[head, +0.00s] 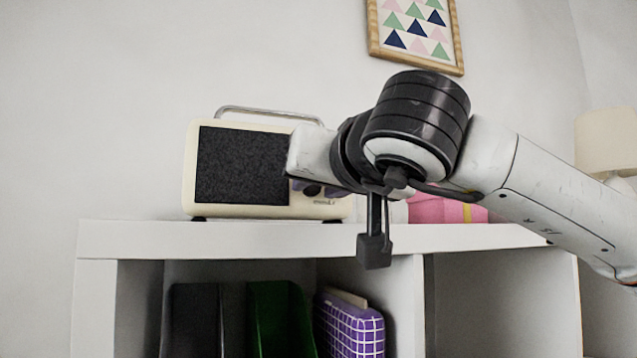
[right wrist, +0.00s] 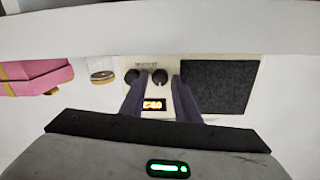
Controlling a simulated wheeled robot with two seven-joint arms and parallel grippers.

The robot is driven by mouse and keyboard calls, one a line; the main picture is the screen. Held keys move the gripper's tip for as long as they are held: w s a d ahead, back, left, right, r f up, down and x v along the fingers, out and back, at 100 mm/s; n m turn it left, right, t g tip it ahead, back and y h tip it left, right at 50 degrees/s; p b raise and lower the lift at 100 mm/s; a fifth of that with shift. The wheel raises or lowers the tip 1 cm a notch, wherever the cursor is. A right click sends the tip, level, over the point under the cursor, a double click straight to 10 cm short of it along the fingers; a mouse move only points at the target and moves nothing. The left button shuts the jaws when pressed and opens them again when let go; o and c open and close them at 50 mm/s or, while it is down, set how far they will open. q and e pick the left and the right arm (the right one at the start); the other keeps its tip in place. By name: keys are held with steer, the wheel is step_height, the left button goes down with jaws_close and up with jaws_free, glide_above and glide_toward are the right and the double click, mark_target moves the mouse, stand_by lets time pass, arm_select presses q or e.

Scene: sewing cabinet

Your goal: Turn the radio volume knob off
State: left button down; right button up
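The cream radio (head: 240,211) stands on top of the white shelf, with a dark speaker grille on its left. My right arm covers much of its right side in the head view. In the right wrist view the radio (right wrist: 257,70) appears upside down, with a lit orange display (right wrist: 153,104) and two dark knobs. My right gripper (right wrist: 160,75) is open, its two purple-grey fingers pointing at the radio front. One knob (right wrist: 161,77) shows between the fingertips; the other knob (right wrist: 131,76) is just left of the left finger. I cannot tell whether the fingers touch. My left gripper is not in view.
A pink box (head: 450,210) sits right of the radio on the white shelf (head: 130,238). A glass jar (right wrist: 102,70) stands between them. A framed triangle picture (head: 415,30) hangs above.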

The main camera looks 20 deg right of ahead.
steer(key=s+b, duration=0.3)
steer(key=s, duration=0.7)
steer(key=shift+s+a, duration=0.15)
steer(key=shift+s, duration=0.05)
steer(key=shift+r, duration=0.1)
